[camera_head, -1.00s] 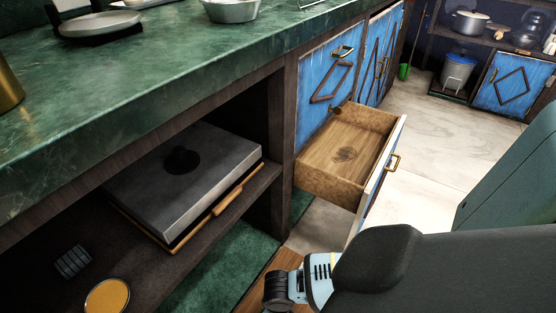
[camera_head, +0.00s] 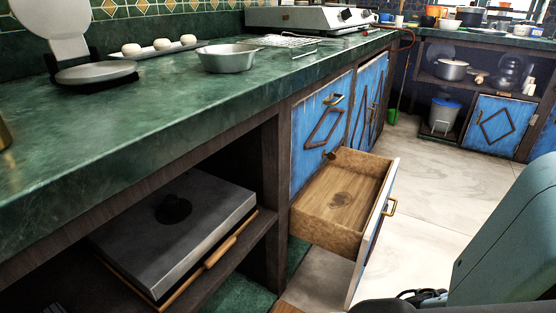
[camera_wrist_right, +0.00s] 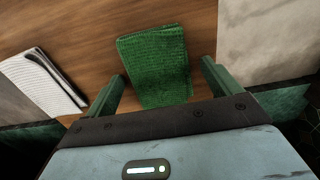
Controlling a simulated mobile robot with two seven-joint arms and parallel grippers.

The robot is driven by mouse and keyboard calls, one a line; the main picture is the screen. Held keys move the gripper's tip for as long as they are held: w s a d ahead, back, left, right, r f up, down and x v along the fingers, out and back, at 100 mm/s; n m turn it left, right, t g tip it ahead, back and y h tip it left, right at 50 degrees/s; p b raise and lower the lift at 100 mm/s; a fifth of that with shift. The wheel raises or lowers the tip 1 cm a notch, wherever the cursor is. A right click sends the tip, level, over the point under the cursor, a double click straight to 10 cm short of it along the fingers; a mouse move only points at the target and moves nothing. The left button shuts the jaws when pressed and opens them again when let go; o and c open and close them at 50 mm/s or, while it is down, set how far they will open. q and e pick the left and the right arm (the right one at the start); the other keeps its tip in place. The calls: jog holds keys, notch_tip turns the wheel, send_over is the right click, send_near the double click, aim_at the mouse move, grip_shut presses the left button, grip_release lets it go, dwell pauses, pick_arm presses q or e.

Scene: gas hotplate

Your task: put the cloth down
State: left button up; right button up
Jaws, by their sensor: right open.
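A folded green cloth (camera_wrist_right: 155,65) lies on a brown wooden surface (camera_wrist_right: 85,22) in the right wrist view. My right gripper (camera_wrist_right: 160,88) is open, with one finger on each side of the cloth and a gap on both sides. Whether the fingertips are level with the cloth or above it, I cannot tell. In the head view the cloth does not show and only part of my right arm (camera_head: 515,235) is in view at the lower right. My left gripper is in neither view.
A white cloth or paper with a dark utensil (camera_wrist_right: 40,80) lies left of the green cloth. An open, empty-looking wooden drawer (camera_head: 340,200) juts from the blue cabinet. The green counter (camera_head: 130,105) holds a metal pan (camera_head: 228,58) and a gas hotplate (camera_head: 310,18).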

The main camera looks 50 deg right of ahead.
jog(key=shift+r, duration=0.1)
pick_arm(q)
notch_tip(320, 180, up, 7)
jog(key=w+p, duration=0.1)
jog(key=p, duration=0.5)
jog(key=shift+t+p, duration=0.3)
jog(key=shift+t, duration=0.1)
pick_arm(e)
notch_tip(320, 180, up, 12)
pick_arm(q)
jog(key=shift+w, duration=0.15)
pick_arm(e)
jog(key=shift+r, duration=0.1)
